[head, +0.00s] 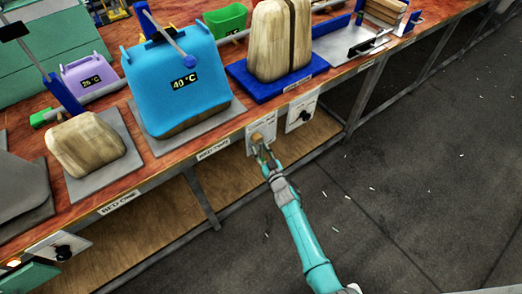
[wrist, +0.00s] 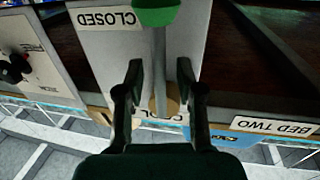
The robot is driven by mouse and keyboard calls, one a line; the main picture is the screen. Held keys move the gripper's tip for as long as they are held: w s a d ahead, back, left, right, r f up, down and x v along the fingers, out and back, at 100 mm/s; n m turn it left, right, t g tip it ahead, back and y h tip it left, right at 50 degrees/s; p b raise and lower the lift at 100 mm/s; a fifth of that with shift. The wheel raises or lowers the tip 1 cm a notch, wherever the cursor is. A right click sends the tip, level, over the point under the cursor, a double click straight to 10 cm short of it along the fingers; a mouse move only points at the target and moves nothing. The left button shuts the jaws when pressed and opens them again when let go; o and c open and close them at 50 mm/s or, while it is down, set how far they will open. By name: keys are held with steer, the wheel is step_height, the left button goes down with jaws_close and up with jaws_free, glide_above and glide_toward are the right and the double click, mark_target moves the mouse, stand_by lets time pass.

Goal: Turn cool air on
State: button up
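A white valve panel (head: 261,132) is fixed to the bench front below the blue press. In the wrist view it carries upside-down "CLOSED" lettering (wrist: 120,18) and a partly hidden "COOL" label (wrist: 180,120). Its grey lever (wrist: 159,60) has a green end (wrist: 156,12) beside "CLOSED" and a tan round base (wrist: 168,104). My gripper (wrist: 159,78) is open, with one finger on each side of the lever shaft and visible gaps on both sides. In the head view my gripper (head: 262,152) is at the panel and hides part of it.
A second panel with a black knob (head: 303,113) is just right; it also shows in the wrist view (wrist: 22,58). The "BED TWO" label (wrist: 272,125) is on the bench edge. The blue 40 °C press (head: 178,90) stands above.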

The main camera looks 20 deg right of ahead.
jaws_close()
